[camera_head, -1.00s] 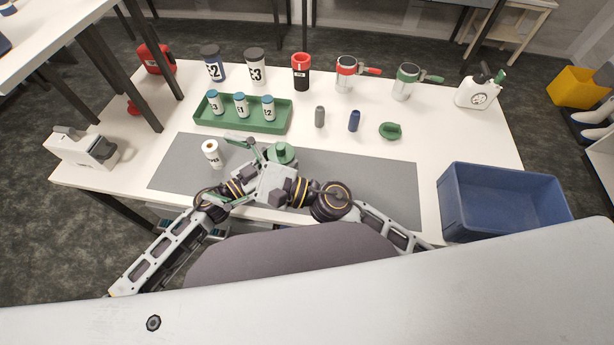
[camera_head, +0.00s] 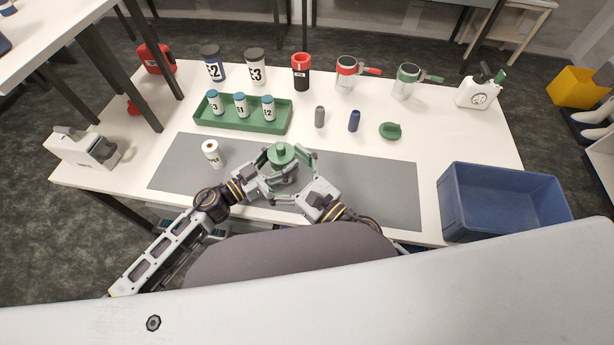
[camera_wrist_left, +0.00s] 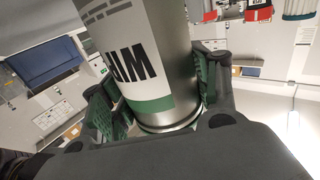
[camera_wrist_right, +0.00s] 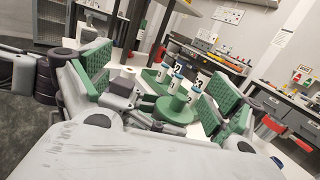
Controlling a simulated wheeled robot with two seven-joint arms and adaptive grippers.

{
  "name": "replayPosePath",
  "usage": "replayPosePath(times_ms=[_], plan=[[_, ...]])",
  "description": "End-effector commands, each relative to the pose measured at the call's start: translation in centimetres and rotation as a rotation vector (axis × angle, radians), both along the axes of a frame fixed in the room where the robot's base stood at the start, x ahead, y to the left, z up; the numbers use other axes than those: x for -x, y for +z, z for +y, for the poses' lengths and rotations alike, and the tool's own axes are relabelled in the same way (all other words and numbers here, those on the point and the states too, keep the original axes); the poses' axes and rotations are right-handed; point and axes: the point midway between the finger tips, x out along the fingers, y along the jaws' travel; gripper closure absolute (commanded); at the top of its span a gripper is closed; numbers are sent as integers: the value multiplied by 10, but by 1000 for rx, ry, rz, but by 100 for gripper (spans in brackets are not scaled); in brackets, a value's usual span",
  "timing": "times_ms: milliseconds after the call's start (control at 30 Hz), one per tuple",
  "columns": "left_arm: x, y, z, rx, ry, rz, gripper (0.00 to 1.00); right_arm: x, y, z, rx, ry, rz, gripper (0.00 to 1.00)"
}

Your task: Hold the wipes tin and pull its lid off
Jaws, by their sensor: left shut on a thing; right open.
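The wipes tin is a pale cylinder with dark lettering and a green band; its body (camera_wrist_left: 150,50) fills the left wrist view. Its green knobbed lid (camera_head: 281,154) sits on top and shows in the right wrist view (camera_wrist_right: 172,108). My left gripper (camera_wrist_left: 160,95) is shut on the tin's body, a green pad on each side. My right gripper (camera_wrist_right: 165,85) is open and faces the lid, its pads apart on either side with gaps. In the head view the grippers partly hide the tin's body.
A white roll (camera_head: 213,155) stands on the grey mat (camera_head: 380,185) to the left. Behind are a green tray (camera_head: 275,127) of small bottles, two small vials and a loose green lid (camera_head: 390,131). A blue bin (camera_head: 500,200) stands at right. The mat's right half is clear.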

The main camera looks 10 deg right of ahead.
Motion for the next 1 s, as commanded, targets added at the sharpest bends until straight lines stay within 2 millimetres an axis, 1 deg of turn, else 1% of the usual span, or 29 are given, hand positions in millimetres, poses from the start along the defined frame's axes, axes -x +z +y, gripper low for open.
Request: replayPosePath(times_ms=[200,400,600,1000], plan=[[0,0,0,0,0,0,82,4,-22,-28,3,-97,92,8],[0,0,0,0,0,0,82,7,-35,-47,9,-162,150,8],[0,0,0,0,0,0,82,9,-41,-55,13,-189,172,8],[0,0,0,0,0,0,82,9,-41,-55,13,-189,173,8]])
